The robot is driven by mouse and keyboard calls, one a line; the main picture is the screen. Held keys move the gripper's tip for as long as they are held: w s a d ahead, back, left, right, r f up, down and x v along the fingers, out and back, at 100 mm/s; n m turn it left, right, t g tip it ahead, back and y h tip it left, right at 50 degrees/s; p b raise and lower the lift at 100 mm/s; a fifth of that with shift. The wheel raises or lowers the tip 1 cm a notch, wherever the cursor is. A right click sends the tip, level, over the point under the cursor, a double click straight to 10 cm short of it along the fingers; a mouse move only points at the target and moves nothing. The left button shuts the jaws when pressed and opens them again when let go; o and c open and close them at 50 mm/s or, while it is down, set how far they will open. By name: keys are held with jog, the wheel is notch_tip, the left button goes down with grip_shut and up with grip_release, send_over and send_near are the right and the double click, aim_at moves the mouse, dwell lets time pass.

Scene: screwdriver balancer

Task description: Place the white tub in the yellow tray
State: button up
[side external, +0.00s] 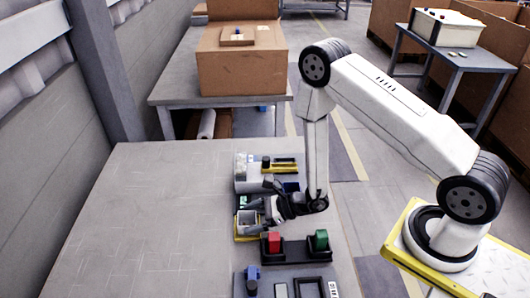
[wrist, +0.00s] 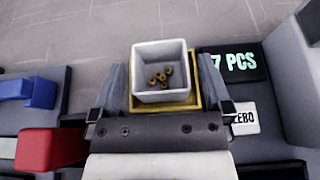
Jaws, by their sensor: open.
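The white tub (wrist: 162,52) is a square open box with several small brass-coloured parts inside, in the wrist view. It sits within the yellow tray (wrist: 196,94), whose rim shows along its right and near sides. It looks upright. My gripper (wrist: 160,82) is open, with one finger on each side of the tub.
A red block (side external: 274,241) and a green block (side external: 321,238) stand in dark holders in front of my gripper. A blue block (side external: 252,275) is nearer the camera. A dark "7 PCS" panel (wrist: 233,64) lies right of the tub. The left of the table is clear.

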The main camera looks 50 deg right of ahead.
jog(key=shift+v, duration=4.8)
jog(key=shift+a, duration=0.1)
jog(key=shift+s+a+r+n+g+y, duration=0.15)
jog(key=shift+a+r+n+g+y, duration=0.15)
jog(key=shift+a+r+n+g, duration=0.1)
jog(key=s+a+r+n+g+h, duration=0.25)
jog(key=s+r+n+g, duration=0.5)
jog(key=n, duration=0.65)
jog(key=w+d+r+n+t+h, duration=0.1)
jog(key=w+d+r+n+h, duration=0.2)
jog(key=n, duration=0.9)
jog(key=shift+w+d+r+h, duration=0.3)
jog(key=shift+d+r+h, duration=1.55)
jog(key=shift+h, duration=0.5)
